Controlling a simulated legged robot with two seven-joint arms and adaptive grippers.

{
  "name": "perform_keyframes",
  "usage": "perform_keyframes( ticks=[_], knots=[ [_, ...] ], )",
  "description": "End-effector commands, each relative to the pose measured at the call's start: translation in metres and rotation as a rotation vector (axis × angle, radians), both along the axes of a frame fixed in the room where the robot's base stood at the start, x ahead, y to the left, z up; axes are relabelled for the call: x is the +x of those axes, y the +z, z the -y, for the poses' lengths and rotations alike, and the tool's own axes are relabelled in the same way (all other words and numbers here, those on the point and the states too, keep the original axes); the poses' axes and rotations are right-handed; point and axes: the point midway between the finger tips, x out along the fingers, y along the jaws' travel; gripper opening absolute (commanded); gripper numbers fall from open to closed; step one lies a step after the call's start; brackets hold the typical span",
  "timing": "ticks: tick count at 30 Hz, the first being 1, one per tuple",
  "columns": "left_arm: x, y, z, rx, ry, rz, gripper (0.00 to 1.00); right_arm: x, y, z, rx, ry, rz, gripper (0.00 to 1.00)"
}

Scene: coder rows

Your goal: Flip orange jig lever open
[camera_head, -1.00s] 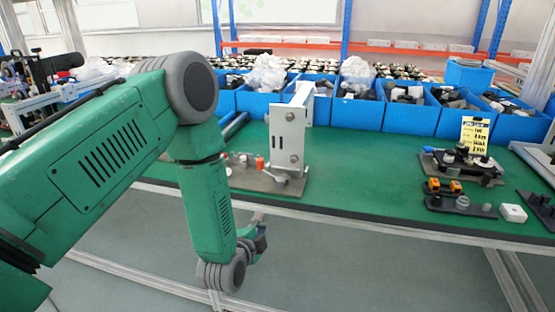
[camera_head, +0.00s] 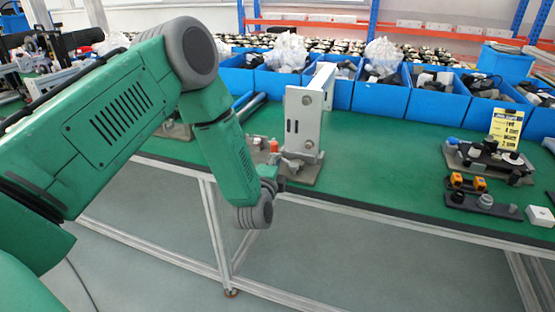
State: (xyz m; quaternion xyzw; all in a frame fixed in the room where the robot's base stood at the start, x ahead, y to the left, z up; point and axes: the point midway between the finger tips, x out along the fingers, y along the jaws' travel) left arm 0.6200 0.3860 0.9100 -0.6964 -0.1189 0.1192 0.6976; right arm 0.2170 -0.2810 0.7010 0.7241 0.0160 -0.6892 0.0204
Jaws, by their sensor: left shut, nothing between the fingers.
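The jig is a tall white metal bracket (camera_head: 305,110) on a grey base plate (camera_head: 303,172), standing near the table's front edge. The small orange lever (camera_head: 273,145) is low on its left side and looks upright. My left arm comes in from the left and bends down in front of the table. My left gripper (camera_head: 272,178) is small and dark, just below the lever at the front edge of the jig. It is shut with nothing in it. Whether it touches the lever cannot be told. My forearm hides part of the base plate's left side. My right gripper is out of view.
Blue bins (camera_head: 381,95) with parts line the back of the green table (camera_head: 385,160). The table between jig and fixture is clear.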

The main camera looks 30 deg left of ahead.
Motion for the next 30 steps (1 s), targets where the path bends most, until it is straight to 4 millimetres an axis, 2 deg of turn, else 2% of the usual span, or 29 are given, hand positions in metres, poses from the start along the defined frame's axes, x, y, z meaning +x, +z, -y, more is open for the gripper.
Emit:
perform_keyframes(
  ticks=[6, 12, 18, 30],
  knots=[
    [0.039, 0.0, -0.015, -0.002, 0.003, 0.004, 0.0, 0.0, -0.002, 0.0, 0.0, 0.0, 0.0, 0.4],
    [0.062, -0.001, -0.022, -0.002, 0.001, 0.001, 0.0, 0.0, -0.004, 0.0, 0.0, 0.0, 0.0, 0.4],
    [0.069, 0.0, -0.024, -0.001, 0.0, 0.0, 0.0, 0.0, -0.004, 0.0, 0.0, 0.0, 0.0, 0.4],
    [0.069, 0.0, -0.023, 0.0, 0.009, 0.0, 0.0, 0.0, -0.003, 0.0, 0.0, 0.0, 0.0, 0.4]
  ],
)
